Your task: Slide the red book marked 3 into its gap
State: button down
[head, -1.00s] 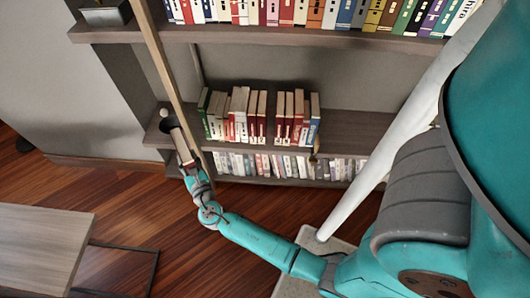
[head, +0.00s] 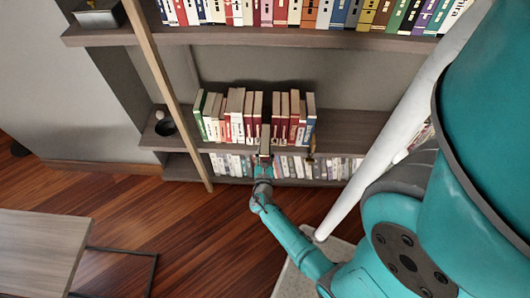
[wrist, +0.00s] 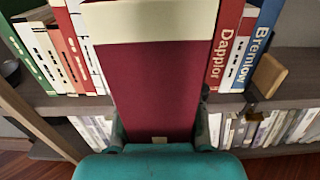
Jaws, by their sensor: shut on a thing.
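A dark red book (wrist: 155,85) with a cream page edge is gripped in my gripper (wrist: 160,136), one finger on each side. Its number is not readable. In the head view the held book (head: 265,143) is in front of the middle shelf, lined up with a dark gap (head: 266,112) in the book row. In the wrist view the book hides the gap, so I cannot tell whether its far end is inside. My gripper (head: 264,160) is at the shelf's front edge.
Red and white books (head: 237,115) stand left of the gap, and red and blue ones (head: 295,118) stand right of it. A wooden bookend (wrist: 268,75) is at the row's right end. A dark round bowl (head: 165,128) sits far left, behind a slanted wooden post (head: 160,80).

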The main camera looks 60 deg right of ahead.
jog(key=shift+r, duration=0.1)
dwell(0.3)
jog(key=shift+w+d+f, duration=0.25)
jog(key=shift+w+d, duration=0.05)
jog(key=shift+d, duration=0.4)
jog(key=shift+w+d+f, duration=0.3)
jog(key=shift+w+d, duration=0.05)
jog(key=shift+d, duration=0.4)
jog(key=shift+w+d+f, duration=0.25)
jog(key=shift+w+d, duration=0.05)
jog(key=shift+d, duration=0.4)
jog(key=shift+w, duration=0.1)
